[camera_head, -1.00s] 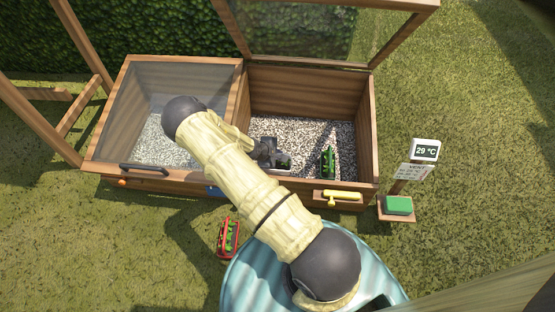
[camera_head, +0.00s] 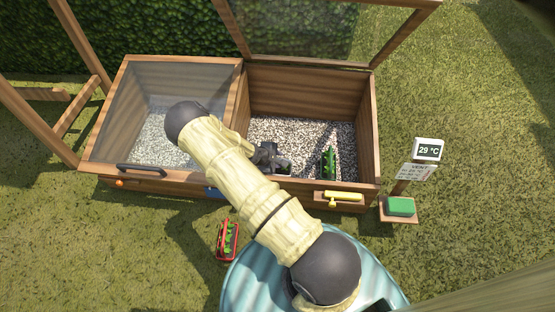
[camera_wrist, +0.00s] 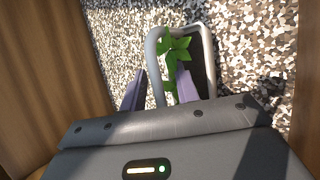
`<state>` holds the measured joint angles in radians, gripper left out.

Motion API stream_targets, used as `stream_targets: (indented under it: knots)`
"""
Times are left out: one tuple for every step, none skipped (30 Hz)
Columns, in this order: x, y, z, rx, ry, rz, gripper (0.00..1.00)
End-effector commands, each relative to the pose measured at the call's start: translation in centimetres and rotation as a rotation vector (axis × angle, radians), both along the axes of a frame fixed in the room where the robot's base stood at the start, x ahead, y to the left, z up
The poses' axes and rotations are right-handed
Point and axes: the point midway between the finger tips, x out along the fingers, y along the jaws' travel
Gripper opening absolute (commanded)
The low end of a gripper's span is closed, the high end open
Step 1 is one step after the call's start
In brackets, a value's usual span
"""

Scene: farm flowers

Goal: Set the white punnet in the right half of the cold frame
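The white punnet (camera_wrist: 152,50) stands on the gravel in the right half of the cold frame (camera_head: 372,130). It has a pale rim, dark soil and a green leafy plant, seen in the wrist view. My gripper (camera_wrist: 160,86) is low over the gravel, its fingers apart on either side of the punnet's near left rim, with gaps visible between rim and fingers. In the head view my gripper (camera_head: 268,158) shows beside the divider, and the punnet is mostly hidden behind my arm and gripper.
A dark green planted punnet (camera_head: 328,162) stands to the right on the gravel. The right lid (camera_head: 385,38) is raised; the left glass lid (camera_head: 160,90) is shut. A red punnet (camera_head: 228,240) lies on the grass. A yellow handle (camera_head: 342,197) is on the front wall; a 29 °C display (camera_head: 428,149) stands right.

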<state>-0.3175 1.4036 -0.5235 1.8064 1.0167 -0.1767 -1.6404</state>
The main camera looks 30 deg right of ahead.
Motion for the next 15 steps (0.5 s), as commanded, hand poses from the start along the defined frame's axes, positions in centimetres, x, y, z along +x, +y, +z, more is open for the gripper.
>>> stream_targets:
  knots:
    - [0.0, 0.0, 0.2, 0.000, -0.001, -0.001, 0.31]
    - [0.0, 0.0, 0.4, 0.000, -0.001, -0.002, 0.31]
    - [0.0, 0.2, 0.6, 0.001, 0.000, 0.001, 0.31]
    - [-0.1, 0.3, 0.8, 0.001, 0.000, 0.001, 0.31]
    - [-0.1, 0.5, 1.0, 0.000, -0.001, 0.002, 0.31]
    - [-0.2, 0.7, 1.4, 0.000, -0.001, 0.002, 0.31]
    - [-0.2, 0.9, 1.7, 0.000, 0.000, 0.002, 0.31]
    - [-0.3, 1.1, 2.1, -0.001, 0.001, 0.003, 0.31]
    - [-0.4, 1.5, 2.5, 0.000, 0.000, 0.004, 0.31]
    - [-0.5, 1.7, 2.9, -0.001, 0.001, 0.003, 0.31]
    - [-0.6, 2.0, 3.3, -0.001, 0.001, 0.004, 0.31]
    - [-0.7, 2.4, 3.8, -0.001, 0.001, 0.004, 0.31]
    - [-0.8, 2.7, 4.2, -0.001, 0.001, 0.003, 0.31]
    - [-0.9, 2.9, 4.6, -0.001, 0.001, 0.003, 0.31]
    - [-1.0, 3.3, 5.1, -0.001, 0.001, 0.003, 0.31]
